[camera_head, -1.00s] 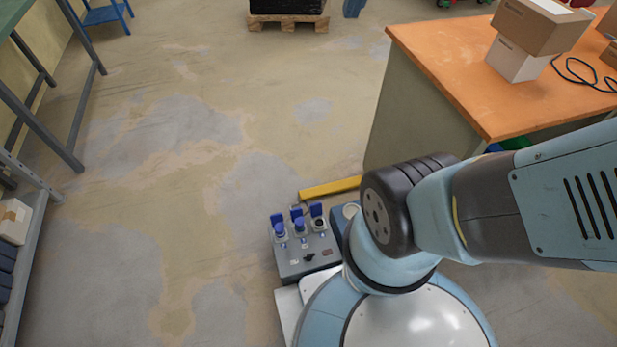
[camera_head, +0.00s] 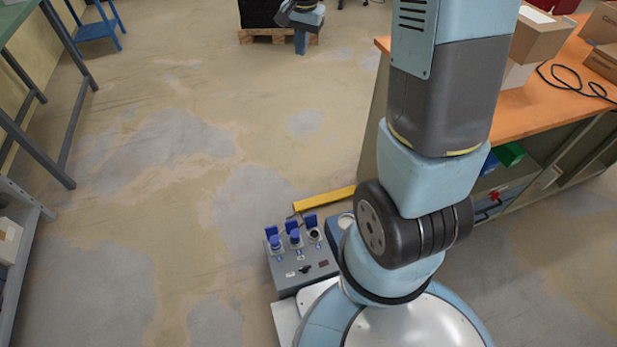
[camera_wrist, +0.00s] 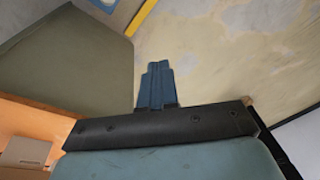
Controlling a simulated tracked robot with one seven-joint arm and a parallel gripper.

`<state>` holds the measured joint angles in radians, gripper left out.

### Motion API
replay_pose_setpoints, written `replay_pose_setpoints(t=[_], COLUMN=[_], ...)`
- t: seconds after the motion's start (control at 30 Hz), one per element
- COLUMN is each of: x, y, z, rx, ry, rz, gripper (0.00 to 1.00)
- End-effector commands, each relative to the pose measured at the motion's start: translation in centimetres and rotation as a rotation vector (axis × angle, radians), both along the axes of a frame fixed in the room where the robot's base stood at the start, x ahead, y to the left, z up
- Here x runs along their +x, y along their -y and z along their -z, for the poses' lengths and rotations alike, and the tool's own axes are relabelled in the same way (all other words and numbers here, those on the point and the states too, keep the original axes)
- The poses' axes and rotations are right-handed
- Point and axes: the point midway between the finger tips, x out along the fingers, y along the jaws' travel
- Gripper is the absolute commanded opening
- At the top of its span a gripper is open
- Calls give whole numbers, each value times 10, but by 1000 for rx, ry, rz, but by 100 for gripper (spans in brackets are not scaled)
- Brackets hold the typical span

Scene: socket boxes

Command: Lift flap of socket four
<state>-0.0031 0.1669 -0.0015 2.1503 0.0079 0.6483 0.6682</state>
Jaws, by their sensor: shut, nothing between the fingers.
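The grey socket box (camera_head: 290,283) is at lower centre in the head view, beside my base. Three blue flaps stand up along its back: left (camera_head: 271,231), middle (camera_head: 291,224) and right (camera_head: 311,220). Blue pieces, apparently plugs, sit in front of the left and middle flaps; the right socket (camera_head: 315,235) shows a dark opening. Which one is socket four, I cannot tell. My gripper (camera_head: 300,42) shows at the top of the head view, in front of the pallet and well away from the box. Its blue fingers (camera_wrist: 155,85) are together and empty in the wrist view, where the box is not seen.
A yellow bar (camera_head: 325,199) lies behind the box. An orange-topped bench (camera_head: 540,108) with cartons stands at right. A pallet (camera_head: 257,37) with a dark load is at the back, and a shelf (camera_head: 28,215) is at left. The floor left of the box is clear.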

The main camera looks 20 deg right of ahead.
Motion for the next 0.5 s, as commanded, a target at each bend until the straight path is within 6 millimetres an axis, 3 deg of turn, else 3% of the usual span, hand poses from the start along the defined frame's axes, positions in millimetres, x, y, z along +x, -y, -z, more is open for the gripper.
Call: replay_pose_setpoints(t=[0.2,0.5], x=[36,71], y=[0,0], z=[64,161], rx=[17,29], ry=[-62,-137], rz=[114,273], gripper=[0,0])
